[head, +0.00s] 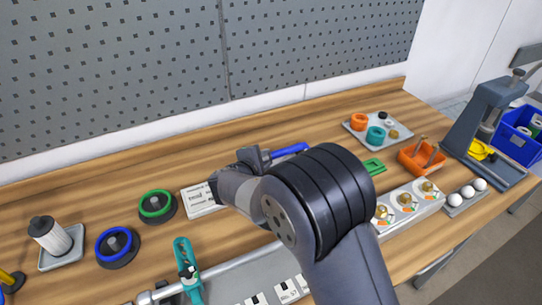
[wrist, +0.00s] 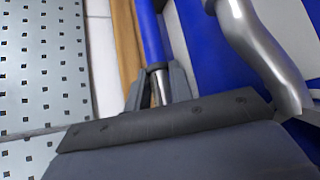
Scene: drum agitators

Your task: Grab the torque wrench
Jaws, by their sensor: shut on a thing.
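The torque wrench, by its look a tool with a blue handle (head: 290,150) and a silver shaft, is at my gripper (head: 254,160), above or near the middle of the bench. In the wrist view its blue handle (wrist: 149,32) runs up and away, and its silver shaft sits between the two fingers of my gripper (wrist: 158,88). The fingers are shut on the shaft, just below the handle. The rest of the wrench is hidden by my gripper and arm. I cannot tell whether it touches the bench.
A white label card (head: 199,203), a green-ringed disc (head: 157,205) and a blue-ringed disc (head: 117,246) lie left of my gripper. A teal clamp (head: 187,270) is at the front. An orange bin (head: 413,160) and grey press (head: 492,115) stand right. The pegboard (head: 110,70) closes the back.

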